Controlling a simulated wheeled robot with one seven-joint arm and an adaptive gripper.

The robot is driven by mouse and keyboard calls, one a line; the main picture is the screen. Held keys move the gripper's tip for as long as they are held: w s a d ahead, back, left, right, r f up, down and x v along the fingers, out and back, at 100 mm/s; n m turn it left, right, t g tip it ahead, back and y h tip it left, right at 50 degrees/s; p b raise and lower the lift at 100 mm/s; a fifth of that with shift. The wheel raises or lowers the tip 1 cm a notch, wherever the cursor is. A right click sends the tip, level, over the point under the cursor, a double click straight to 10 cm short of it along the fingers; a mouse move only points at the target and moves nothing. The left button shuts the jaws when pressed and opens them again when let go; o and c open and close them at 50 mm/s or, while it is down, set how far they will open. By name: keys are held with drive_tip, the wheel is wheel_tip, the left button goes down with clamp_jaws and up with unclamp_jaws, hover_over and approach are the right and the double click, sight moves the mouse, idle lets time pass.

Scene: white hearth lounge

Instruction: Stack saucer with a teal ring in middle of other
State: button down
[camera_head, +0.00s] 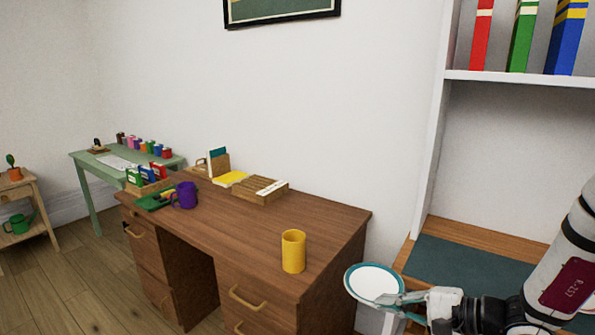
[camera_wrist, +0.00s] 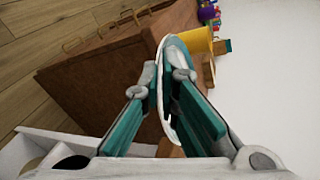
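A white saucer with a teal ring (camera_head: 372,281) is held by its edge in my gripper (camera_head: 392,299), in front of the shelf unit and to the right of the brown desk. It is off any surface in the head view. In the wrist view the saucer (camera_wrist: 176,80) stands edge-on between the two teal-padded fingers of my gripper (camera_wrist: 168,88), which are closed on its rim. No other saucer shows in either view.
A brown desk (camera_head: 220,228) holds a yellow cup (camera_head: 293,251), a purple mug (camera_head: 185,195) and a wooden box (camera_head: 260,192). A dark mat (camera_head: 460,268) covers the shelf's lower board at right. The desk's front middle is clear.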

wheel_tip(320, 180, up, 9)
drive_tip(key=s+p, duration=0.1)
drive_tip(key=p, duration=1.1)
drive_tip(key=shift+a+r, duration=0.15)
